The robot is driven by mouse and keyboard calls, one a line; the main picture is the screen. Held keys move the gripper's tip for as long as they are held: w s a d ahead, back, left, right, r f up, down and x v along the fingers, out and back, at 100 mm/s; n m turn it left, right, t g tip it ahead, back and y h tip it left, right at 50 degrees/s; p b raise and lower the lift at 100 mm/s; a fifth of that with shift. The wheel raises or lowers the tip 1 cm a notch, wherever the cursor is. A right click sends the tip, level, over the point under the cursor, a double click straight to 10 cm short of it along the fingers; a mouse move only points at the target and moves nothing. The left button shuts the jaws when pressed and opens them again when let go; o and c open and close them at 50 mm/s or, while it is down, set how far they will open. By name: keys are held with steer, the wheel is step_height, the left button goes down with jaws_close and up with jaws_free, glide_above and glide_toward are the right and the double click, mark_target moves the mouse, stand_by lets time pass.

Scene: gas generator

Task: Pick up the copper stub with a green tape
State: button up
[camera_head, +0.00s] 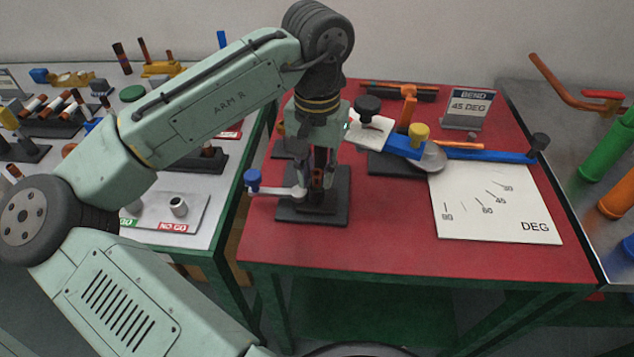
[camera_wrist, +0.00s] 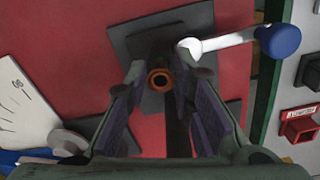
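A copper stub (camera_head: 317,178) stands in a dark fixture (camera_head: 334,213) on the red table. In the wrist view its round copper end (camera_wrist: 160,80) faces the camera. I cannot make out any green tape on it in either view. My gripper (camera_head: 316,184) points down over the fixture with a finger on each side of the stub. In the wrist view my gripper (camera_wrist: 163,73) is open, with visible gaps between the stub and both fingers. The stub's lower part is hidden.
A lever with a blue knob (camera_head: 253,178) sticks out left of the fixture, close to one finger. To the right are a bending tool with a blue bar (camera_head: 490,154), a white angle sheet (camera_head: 480,215) and a 45 DEG sign (camera_head: 469,106). The red table's front right is clear.

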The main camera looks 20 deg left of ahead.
jaws_close()
steer(key=shift+r, duration=0.15)
